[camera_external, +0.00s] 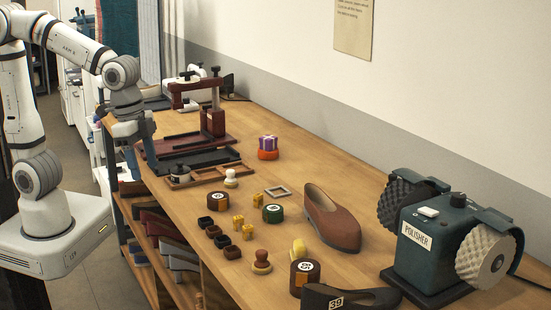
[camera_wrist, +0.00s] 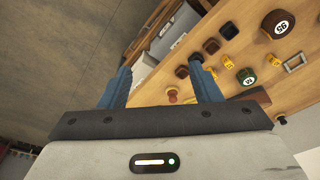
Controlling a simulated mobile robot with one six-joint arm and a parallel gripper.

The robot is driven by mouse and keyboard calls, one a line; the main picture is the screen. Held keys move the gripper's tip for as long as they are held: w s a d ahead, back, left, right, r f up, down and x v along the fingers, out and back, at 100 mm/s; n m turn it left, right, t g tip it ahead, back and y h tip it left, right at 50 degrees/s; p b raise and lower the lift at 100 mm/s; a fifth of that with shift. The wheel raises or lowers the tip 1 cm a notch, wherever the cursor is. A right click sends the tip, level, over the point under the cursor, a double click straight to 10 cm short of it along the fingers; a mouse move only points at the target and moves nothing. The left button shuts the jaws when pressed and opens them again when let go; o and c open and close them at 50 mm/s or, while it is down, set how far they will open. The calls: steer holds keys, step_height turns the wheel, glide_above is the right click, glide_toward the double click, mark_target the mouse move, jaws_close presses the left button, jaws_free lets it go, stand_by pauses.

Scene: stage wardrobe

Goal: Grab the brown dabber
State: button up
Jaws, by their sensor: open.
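The brown dabber (camera_external: 261,262), a round knob on a wider tan-brown disc, stands upright on the wooden bench near its front edge. It also shows small in the wrist view (camera_wrist: 172,96), between the two fingers but well beyond them. My gripper (camera_external: 124,178) hangs at the bench's left end, far from the dabber. In the wrist view my gripper (camera_wrist: 160,63) has its two blue fingers spread apart with nothing between them.
Dark dishes (camera_external: 232,252) and yellow blocks (camera_external: 247,232) stand just behind the dabber. A numbered brown tin (camera_external: 303,279), a black shoe form (camera_external: 350,299) and a brown shoe (camera_external: 332,219) lie to its right. A polisher (camera_external: 437,245) stands far right.

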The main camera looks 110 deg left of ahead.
steer(key=w+f+g, duration=0.1)
steer(key=w+f, duration=0.2)
steer(key=w, duration=1.1)
steer(key=m+g, duration=0.1)
glide_above(261, 251)
steer(key=f, duration=0.8)
steer(key=shift+s+d+f, duration=0.1)
steer(key=shift+d+f, duration=0.2)
steer(key=shift+f, duration=0.4)
steer(key=f+p, duration=0.1)
steer(key=f, duration=0.2)
steer(key=f+p, duration=0.1)
steer(key=f, duration=0.3)
steer(key=shift+w+a+f, duration=0.2)
steer(key=shift+f, duration=0.1)
steer(key=shift+c, duration=0.4)
steer(key=c, duration=1)
